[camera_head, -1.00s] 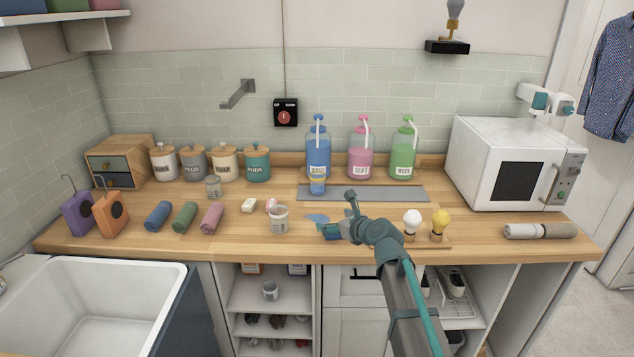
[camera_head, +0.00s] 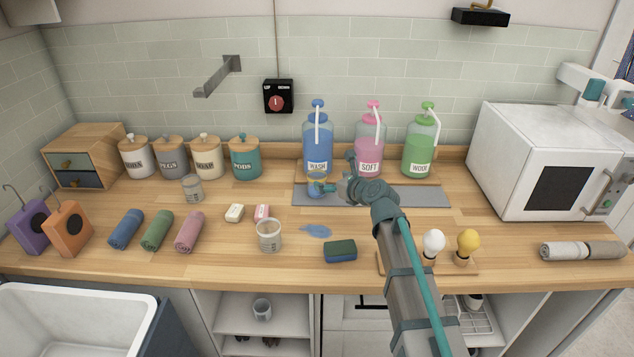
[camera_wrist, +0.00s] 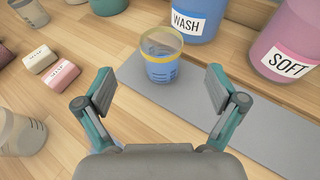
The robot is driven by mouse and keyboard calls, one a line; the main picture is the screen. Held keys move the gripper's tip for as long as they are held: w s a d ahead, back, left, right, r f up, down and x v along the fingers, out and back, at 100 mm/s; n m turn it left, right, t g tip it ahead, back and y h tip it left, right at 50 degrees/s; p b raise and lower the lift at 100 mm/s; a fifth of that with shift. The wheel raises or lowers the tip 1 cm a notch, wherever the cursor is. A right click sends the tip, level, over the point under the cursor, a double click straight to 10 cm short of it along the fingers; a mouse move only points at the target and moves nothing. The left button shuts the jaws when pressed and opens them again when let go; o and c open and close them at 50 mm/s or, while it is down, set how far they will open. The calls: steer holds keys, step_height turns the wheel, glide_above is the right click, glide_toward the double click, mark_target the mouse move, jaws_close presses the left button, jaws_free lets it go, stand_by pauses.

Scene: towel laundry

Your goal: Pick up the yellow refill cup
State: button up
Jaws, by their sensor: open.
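The yellow refill cup (camera_wrist: 161,55) is a clear cup with a yellow rim and blue liquid inside. It stands upright on the grey mat (camera_wrist: 215,112), in front of the blue WASH bottle (camera_wrist: 192,18). In the wrist view my gripper (camera_wrist: 160,96) is open and empty, with one finger on each side. The cup is ahead of the fingers, roughly midway between them, and no finger touches it.
The pink SOFT bottle (camera_head: 369,150) and green WOOL bottle (camera_head: 420,147) stand behind the mat. A clear cup (camera_head: 269,236), two soap bars (camera_head: 235,213), a blue spill (camera_head: 316,231) and a sponge (camera_head: 340,251) lie nearer the front. Two bulbs (camera_head: 467,243) stand at right.

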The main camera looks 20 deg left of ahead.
mark_target(312, 172)
steer(key=x, duration=0.4)
steer(key=shift+a+p, duration=0.15)
steer(key=shift+p, duration=0.2)
steer(key=p+x, duration=0.1)
steer(key=x, duration=0.3)
steer(key=shift+w+a+f, duration=0.1)
steer(key=shift+w, duration=0.2)
steer(key=shift+w+a+f+p, duration=0.2)
steer(key=shift+a+f+p, duration=0.05)
steer(key=shift+a+p, duration=0.05)
steer(key=c, duration=1.2)
steer(key=shift+o, duration=0.2)
steer(key=shift+r, duration=0.2)
